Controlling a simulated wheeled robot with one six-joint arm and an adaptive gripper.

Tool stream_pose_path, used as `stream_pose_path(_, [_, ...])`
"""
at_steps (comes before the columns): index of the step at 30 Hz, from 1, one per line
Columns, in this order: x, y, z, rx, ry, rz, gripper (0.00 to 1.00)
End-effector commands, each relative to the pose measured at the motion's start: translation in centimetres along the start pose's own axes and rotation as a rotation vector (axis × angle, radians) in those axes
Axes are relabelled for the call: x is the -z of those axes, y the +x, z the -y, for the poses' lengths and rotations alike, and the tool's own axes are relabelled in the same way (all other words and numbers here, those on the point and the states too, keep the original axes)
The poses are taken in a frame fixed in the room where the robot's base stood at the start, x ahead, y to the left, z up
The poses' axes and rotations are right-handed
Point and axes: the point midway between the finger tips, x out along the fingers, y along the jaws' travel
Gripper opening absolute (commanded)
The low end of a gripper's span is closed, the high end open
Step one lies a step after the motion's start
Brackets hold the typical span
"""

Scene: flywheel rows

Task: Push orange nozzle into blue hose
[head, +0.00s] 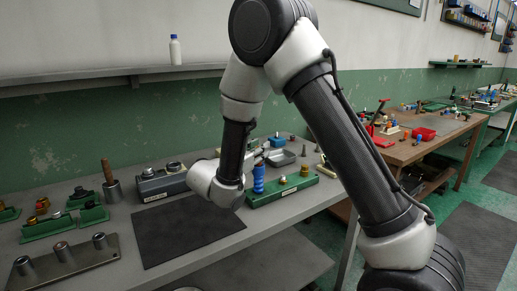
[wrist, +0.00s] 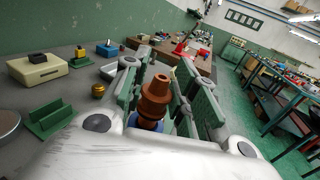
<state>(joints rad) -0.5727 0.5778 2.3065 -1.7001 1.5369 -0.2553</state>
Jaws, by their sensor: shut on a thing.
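The orange nozzle (wrist: 155,98), brownish orange and stepped, stands between the green-grey fingers of my gripper (wrist: 158,82) in the wrist view. The fingers are shut on it. A blue part (wrist: 148,124) shows at the nozzle's near end, mostly hidden behind my white gripper body. I cannot tell whether the two are joined. In the head view a blue ribbed upright piece (head: 258,178), which looks like the blue hose, shows close beside my wrist.
A green holder (head: 284,191) with small fittings lies to the right of the blue piece. A grey tray (head: 281,158), a grey box (head: 160,184) and a dark mat (head: 190,232) are on the bench. A steel plate with posts (head: 68,258) stands at the left front. The mat is mostly clear.

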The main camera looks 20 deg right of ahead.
Motion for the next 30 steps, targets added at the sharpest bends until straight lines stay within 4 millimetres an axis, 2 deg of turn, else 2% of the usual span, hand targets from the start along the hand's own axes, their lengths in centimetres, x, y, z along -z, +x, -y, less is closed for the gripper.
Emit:
stream_pose_path(29, [2.5,0.0,0.0,0.000,-0.001,0.000,0.08])
stream_pose_path(30, [2.4,0.0,0.0,0.000,0.000,0.000,0.35])
